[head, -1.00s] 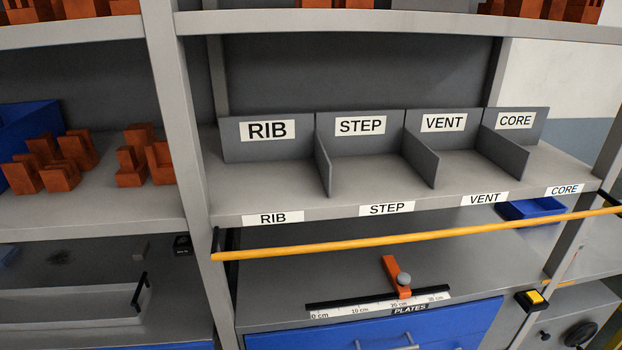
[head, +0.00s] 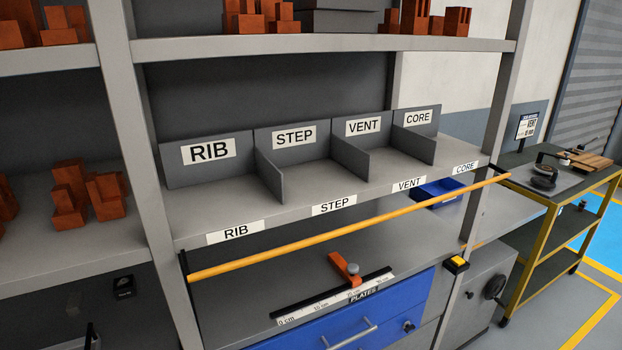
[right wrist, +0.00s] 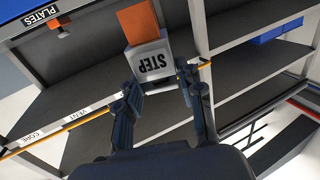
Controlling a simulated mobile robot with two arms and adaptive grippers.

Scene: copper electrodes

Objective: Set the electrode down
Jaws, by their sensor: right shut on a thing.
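In the right wrist view my right gripper (right wrist: 158,80) is shut on an electrode (right wrist: 151,58). The electrode has a grey block marked STEP, upside down in the picture, and an orange copper part (right wrist: 137,22) beyond it. The shelf in the head view has four-walled-off labels in a row: the RIB bay (head: 222,200), STEP bay (head: 307,178), VENT bay (head: 380,160) and CORE bay (head: 440,152). All these bays look empty. Neither gripper shows in the head view, and my left gripper is in no view.
A yellow bar (head: 350,228) runs along the front below the bays. Under it lie a ruler (head: 335,296) with an orange stop and a blue drawer (head: 350,325). Copper pieces (head: 88,195) stand on the left shelf. A cart (head: 555,190) stands at right.

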